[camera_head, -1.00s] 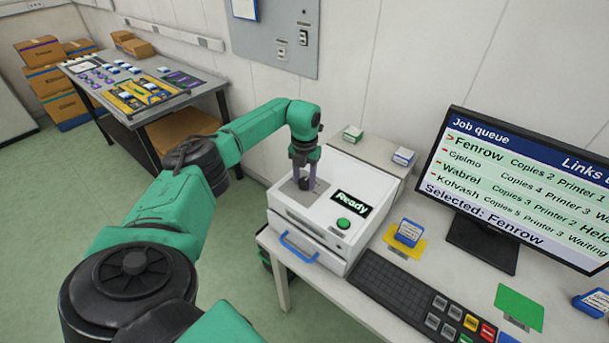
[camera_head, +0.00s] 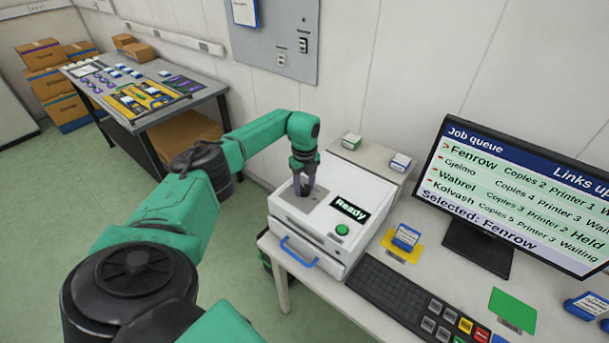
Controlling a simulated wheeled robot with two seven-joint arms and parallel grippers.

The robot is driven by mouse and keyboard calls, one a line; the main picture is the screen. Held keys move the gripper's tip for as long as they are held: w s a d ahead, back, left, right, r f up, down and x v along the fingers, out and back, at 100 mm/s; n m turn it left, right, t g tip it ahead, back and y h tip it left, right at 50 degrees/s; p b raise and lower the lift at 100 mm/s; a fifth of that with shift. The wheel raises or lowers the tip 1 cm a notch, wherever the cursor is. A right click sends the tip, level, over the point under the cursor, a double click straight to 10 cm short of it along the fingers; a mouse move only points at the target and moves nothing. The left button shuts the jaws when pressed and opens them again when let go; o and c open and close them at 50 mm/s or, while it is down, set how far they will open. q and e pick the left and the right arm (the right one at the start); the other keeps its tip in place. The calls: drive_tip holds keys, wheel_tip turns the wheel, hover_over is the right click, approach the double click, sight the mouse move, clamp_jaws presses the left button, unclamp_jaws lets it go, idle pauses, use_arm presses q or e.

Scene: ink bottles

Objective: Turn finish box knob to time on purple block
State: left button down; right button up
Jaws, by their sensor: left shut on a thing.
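The white finish box (camera_head: 318,221) stands on the desk with a dark "Ready" display (camera_head: 349,208), a green button (camera_head: 342,230) and a blue front handle (camera_head: 298,249). My left gripper (camera_head: 304,190) points down onto the grey panel on its top and is shut on the knob, which is mostly hidden between the fingers. The knob's pointer and scale are too small and covered to read. Purple pieces (camera_head: 104,99) lie on the far table at left; I cannot tell a time on any of them. My right gripper is not in view.
A monitor (camera_head: 519,190) with a job queue stands at right, behind a black keyboard (camera_head: 385,295). A blue-and-white block (camera_head: 406,237) sits on a yellow mat beside the box. A green mat (camera_head: 512,309) lies further right.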

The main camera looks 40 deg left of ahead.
use_arm(q)
drive_tip(key=n, duration=0.2)
drive_tip(key=n+p, duration=0.1)
drive_tip(key=n, duration=0.1)
drive_tip(key=n+p, duration=0.1)
drive_tip(key=n, duration=0.1)
drive_tip(key=shift+w+a+r, duration=0.1)
drive_tip(key=shift+w+r, duration=0.05)
drive_tip(key=shift+r, duration=0.1)
idle(0.4)
drive_tip(key=shift+c, duration=1.9)
unclamp_jaws()
drive_tip(key=shift+f, duration=0.15)
